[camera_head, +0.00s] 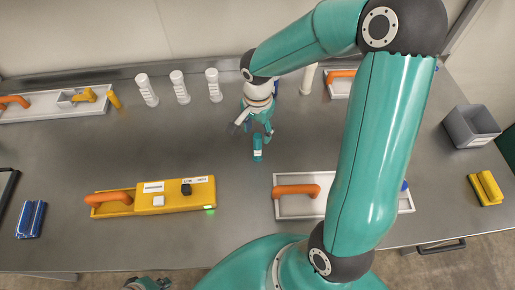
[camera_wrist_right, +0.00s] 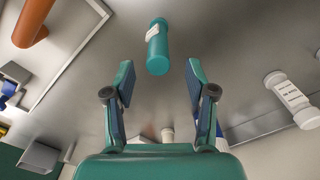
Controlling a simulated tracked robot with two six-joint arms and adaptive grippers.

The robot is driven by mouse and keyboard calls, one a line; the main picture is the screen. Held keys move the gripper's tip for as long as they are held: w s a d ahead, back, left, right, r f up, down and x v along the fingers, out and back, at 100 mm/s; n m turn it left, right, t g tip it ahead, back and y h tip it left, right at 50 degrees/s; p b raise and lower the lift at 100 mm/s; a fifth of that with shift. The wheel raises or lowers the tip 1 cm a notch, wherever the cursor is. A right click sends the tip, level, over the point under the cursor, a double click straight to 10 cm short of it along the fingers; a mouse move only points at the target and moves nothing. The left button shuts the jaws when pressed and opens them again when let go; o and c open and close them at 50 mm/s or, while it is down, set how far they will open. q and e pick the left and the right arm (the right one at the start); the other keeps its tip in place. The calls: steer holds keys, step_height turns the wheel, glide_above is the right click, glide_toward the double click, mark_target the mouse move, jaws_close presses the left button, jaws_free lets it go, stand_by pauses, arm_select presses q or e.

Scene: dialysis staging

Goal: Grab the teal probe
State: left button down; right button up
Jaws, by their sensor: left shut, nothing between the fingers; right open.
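The teal probe (camera_head: 258,142), a small cylinder with a white label, is on the grey table near its middle. My right gripper (camera_head: 252,130) is open and empty just behind it in the head view. In the right wrist view the probe (camera_wrist_right: 158,58) shows beyond the open fingertips of my right gripper (camera_wrist_right: 160,72), roughly centred between them; no contact shows. My left gripper (camera_head: 148,284) is shut and empty at the bottom edge, partly cut off by the frame.
White labelled cylinders (camera_head: 181,88) stand at the back left. A yellow box (camera_head: 180,200) is at front left. A white tray (camera_head: 292,212) with an orange handle (camera_head: 297,191) is at front right, partly behind my right arm. A grey bin (camera_head: 470,127) stands far right.

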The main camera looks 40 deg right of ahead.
mark_target(258, 135)
step_height(258, 135, down, 4)
steer(key=shift+s+r+b, duration=0.1)
steer(key=shift+b, duration=0.65)
steer(key=shift+a, duration=0.1)
steer(key=shift+c, duration=0.2)
jaws_close()
